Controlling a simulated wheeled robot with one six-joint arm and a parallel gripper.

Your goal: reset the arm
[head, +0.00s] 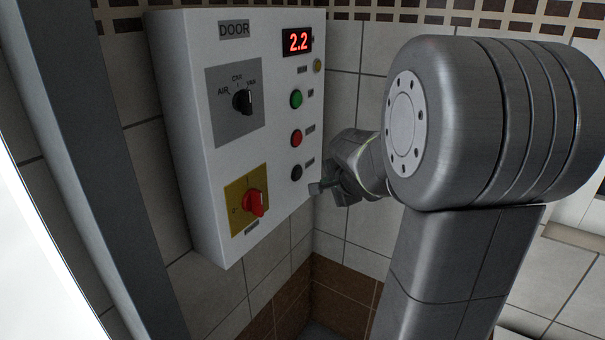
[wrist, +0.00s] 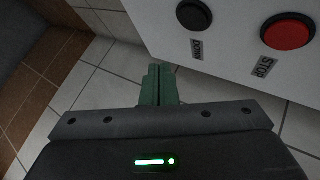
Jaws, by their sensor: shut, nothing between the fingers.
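My gripper (head: 322,186) is at the lower right edge of the white control box in the head view, near the black button, with my arm reaching in from the right. In the wrist view my gripper (wrist: 158,70) shows its green fingers together, shut and empty, pointing past the box's lower edge toward the tiled wall. The black DOWN button (wrist: 194,15) and the red STOP button (wrist: 288,31) lie beyond and to the right of the fingers. I see no contact with either button.
The control box (head: 190,130) hangs on the tiled wall, labelled DOOR, with a display (head: 297,41) reading 2.2. It carries a green button (head: 296,99), a black selector (head: 242,100) and a red rotary switch (head: 254,203). A grey post (head: 75,130) stands at the left.

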